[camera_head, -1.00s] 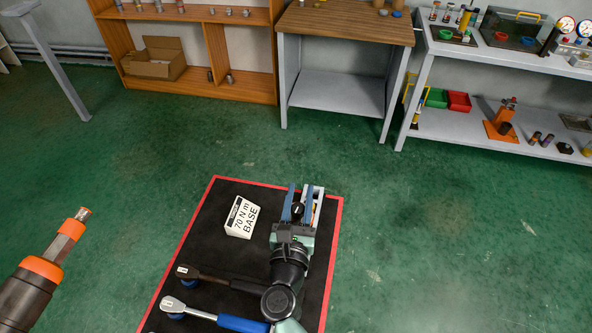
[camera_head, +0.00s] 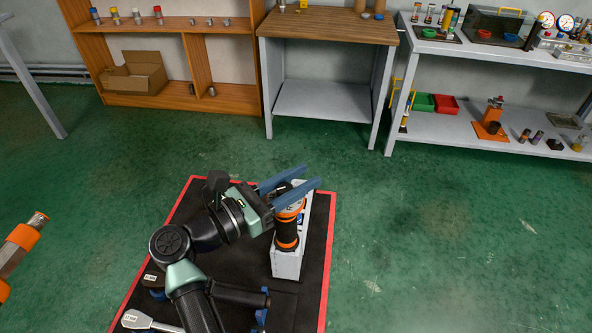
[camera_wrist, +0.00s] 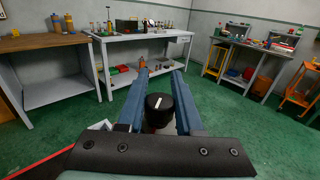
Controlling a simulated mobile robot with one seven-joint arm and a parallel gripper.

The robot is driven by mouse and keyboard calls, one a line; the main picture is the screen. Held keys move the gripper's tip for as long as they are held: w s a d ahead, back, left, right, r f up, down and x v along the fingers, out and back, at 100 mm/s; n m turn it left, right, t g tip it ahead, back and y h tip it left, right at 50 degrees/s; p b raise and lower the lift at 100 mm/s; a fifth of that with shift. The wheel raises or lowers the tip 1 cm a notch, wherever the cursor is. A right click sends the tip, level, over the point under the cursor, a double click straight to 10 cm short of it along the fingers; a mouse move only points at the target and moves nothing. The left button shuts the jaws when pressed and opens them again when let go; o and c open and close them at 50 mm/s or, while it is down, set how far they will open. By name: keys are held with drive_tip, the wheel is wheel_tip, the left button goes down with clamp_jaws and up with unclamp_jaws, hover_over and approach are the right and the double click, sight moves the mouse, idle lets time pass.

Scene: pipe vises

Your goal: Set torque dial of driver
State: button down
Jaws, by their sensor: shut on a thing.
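The driver (camera_head: 287,232), an orange and black cylinder, stands upright against a light grey block (camera_head: 287,263) in the head view. Its dial appears to be the round black knob (camera_wrist: 159,101) with a white line, between my fingers in the wrist view. The line points nearly straight up in that picture, leaning slightly right. My gripper (camera_head: 299,180) has two long blue fingers (camera_wrist: 160,74), shut on the knob, which sits well back from the fingertips. Any scale or numbers around the dial cannot be read. The knob is mostly hidden by the fingers in the head view.
A black mat with a red rim (camera_head: 329,235) lies under my arm. Wrenches (camera_head: 150,321) lie at its near left. An orange-tipped tool (camera_head: 18,245) shows at the left edge. Shelf (camera_head: 170,90), wooden-topped table (camera_head: 325,25) and grey bench (camera_head: 450,125) stand behind open green floor.

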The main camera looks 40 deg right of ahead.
drive_tip(key=m+g+b, duration=0.1)
drive_tip(key=g+b, duration=0.1)
drive_tip(key=b, duration=0.3)
drive_tip(key=m+g+y+b, duration=0.1)
drive_tip(key=m+g+b, duration=0.1)
drive_tip(key=g+b, duration=0.1)
drive_tip(key=s+f+m+g+y+b, duration=0.1)
drive_tip(key=m+g+b, duration=0.1)
drive_tip(key=b, duration=0.4)
drive_tip(key=shift+s+a+g+b, duration=0.1)
drive_tip(key=shift+a+g+b, duration=0.05)
drive_tip(key=shift+g+b, duration=0.2)
drive_tip(key=m+g+b, duration=0.1)
drive_tip(key=b, duration=0.1)
drive_tip(key=g+y+b, duration=0.1)
drive_tip(key=b, duration=0.1)
drive_tip(key=shift+s+a+r+m, duration=0.1)
drive_tip(key=shift+s+m, duration=0.1)
drive_tip(key=shift+m, duration=0.2)
drive_tip(key=m+g+y+b, duration=0.1)
drive_tip(key=g+y+b, duration=0.1)
drive_tip(key=shift+s+a+r+m+g+b, duration=0.2)
drive_tip(key=shift+r+m+g+b, duration=0.1)
drive_tip(key=shift+m, duration=0.1)
drive_tip(key=shift+r, duration=0.1)
drive_tip(key=c, duration=0.6)
unclamp_jaws()
drive_tip(key=shift+o, duration=0.2)
